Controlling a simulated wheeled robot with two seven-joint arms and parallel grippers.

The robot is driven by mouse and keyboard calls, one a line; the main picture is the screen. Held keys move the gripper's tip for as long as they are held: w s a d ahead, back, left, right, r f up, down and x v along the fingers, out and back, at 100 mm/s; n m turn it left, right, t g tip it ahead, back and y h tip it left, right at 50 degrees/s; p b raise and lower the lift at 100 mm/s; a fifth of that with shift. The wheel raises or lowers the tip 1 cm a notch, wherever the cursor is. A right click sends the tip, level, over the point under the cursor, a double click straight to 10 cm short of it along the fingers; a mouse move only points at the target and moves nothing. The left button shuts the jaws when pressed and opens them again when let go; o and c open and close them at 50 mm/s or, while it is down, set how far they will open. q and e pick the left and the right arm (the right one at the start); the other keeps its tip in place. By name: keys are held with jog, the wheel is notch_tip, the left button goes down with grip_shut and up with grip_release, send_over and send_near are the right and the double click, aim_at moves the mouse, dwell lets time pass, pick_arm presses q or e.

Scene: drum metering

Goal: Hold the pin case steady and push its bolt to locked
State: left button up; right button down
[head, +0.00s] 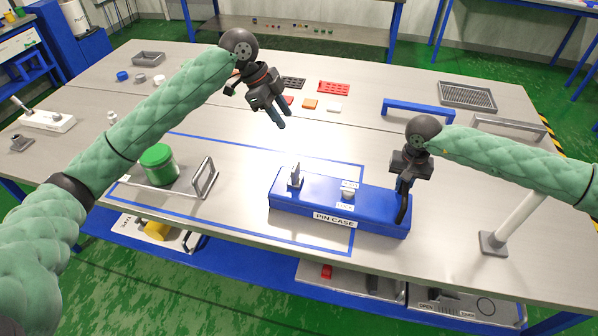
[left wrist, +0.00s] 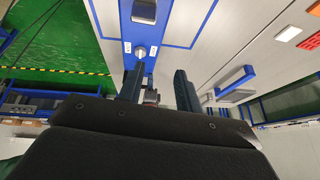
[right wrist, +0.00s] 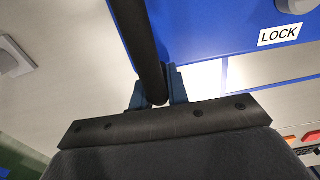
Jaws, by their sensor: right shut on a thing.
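The pin case (head: 290,212) is a long blue box on the table, with a "PIN CASE" label on its front. A grey upright plate (head: 295,176) stands near its left end. A pale round bolt knob (head: 347,193) sits on its top, with small labels beside it; the right wrist view shows a "LOCK" label (right wrist: 279,36). My right gripper (head: 404,186) is shut on the black handle (right wrist: 142,45) at the case's right end. My left gripper (head: 280,119) is open and empty, above the table behind the case. The left wrist view shows the bolt knob (left wrist: 140,52) beyond its fingers.
A blue bar-shaped handle (head: 418,108) and a dark grid tray (head: 467,96) lie at the back right. Blue tape lines mark the table.

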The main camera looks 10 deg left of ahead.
pick_arm(q)
jog(key=d+r+m+y, duration=0.1)
jog(key=d+r, duration=0.1)
jog(key=d, duration=0.1)
jog(key=m+y, duration=0.4)
jog(key=m, duration=0.8)
send_over(296, 166)
jog(key=f, duration=0.8)
jog(key=shift+d+f, duration=0.15)
jog(key=shift+d, duration=0.05)
jog(key=m, duration=0.4)
jog(key=shift+a+m, duration=0.3)
jog(key=shift+m, duration=0.1)
notch_tip(296, 166, down, 12)
grip_shut()
